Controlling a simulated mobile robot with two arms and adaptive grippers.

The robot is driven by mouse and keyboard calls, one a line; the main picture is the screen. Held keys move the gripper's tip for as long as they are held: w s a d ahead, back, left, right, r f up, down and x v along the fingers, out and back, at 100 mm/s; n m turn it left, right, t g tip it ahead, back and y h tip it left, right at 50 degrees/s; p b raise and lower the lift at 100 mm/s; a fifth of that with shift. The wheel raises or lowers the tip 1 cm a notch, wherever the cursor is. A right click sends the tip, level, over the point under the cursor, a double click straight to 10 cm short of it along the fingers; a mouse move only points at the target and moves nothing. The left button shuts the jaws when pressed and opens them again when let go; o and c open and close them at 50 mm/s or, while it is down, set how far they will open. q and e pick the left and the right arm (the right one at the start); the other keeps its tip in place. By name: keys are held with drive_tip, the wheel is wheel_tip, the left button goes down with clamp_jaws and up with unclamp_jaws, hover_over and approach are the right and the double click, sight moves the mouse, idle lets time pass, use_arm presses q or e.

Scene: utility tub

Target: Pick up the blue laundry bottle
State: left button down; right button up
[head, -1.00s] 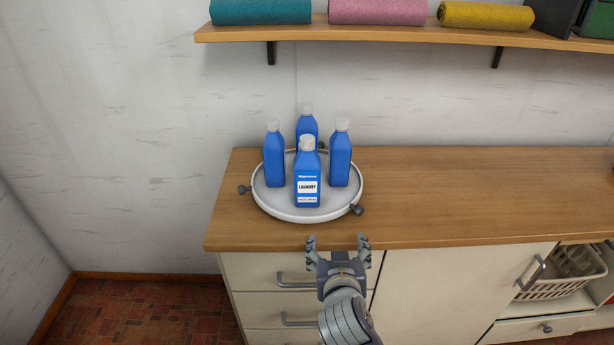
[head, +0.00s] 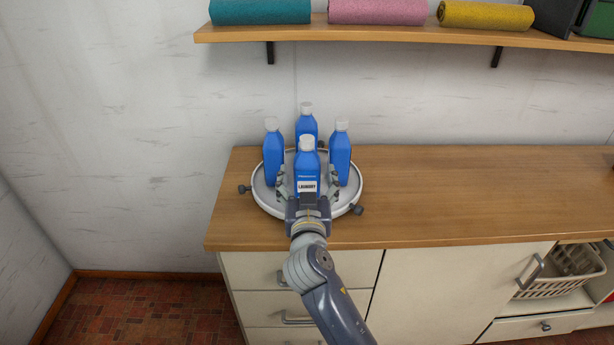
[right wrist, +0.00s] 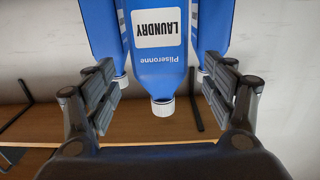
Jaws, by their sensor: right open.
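The front blue laundry bottle (head: 307,165) has a white cap and a white label. It stands upright on the round grey tray (head: 262,197). Three similar blue bottles stand around it: a left one (head: 273,155), a right one (head: 340,155) and a back one (head: 306,122). My right gripper (head: 308,182) is open with its fingers on either side of the front bottle. In the right wrist view the front bottle (right wrist: 157,65) appears upside down between the two fingers, with gaps showing beside it. The bottle's lower part is hidden by the gripper in the head view. My left gripper is not in view.
The tray has dark knobs (head: 358,210) on its rim and sits on a wooden counter (head: 470,195). The counter is clear to the right. A wall shelf (head: 400,34) with rolled towels is above. A basket (head: 556,275) sits in the cabinet below.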

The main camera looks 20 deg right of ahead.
sight(307, 172)
drive_tip(key=shift+x, duration=2.7)
drive_tip(key=shift+f, duration=0.15)
drive_tip(key=shift+c, duration=0.6)
drive_tip(key=c, duration=1.3)
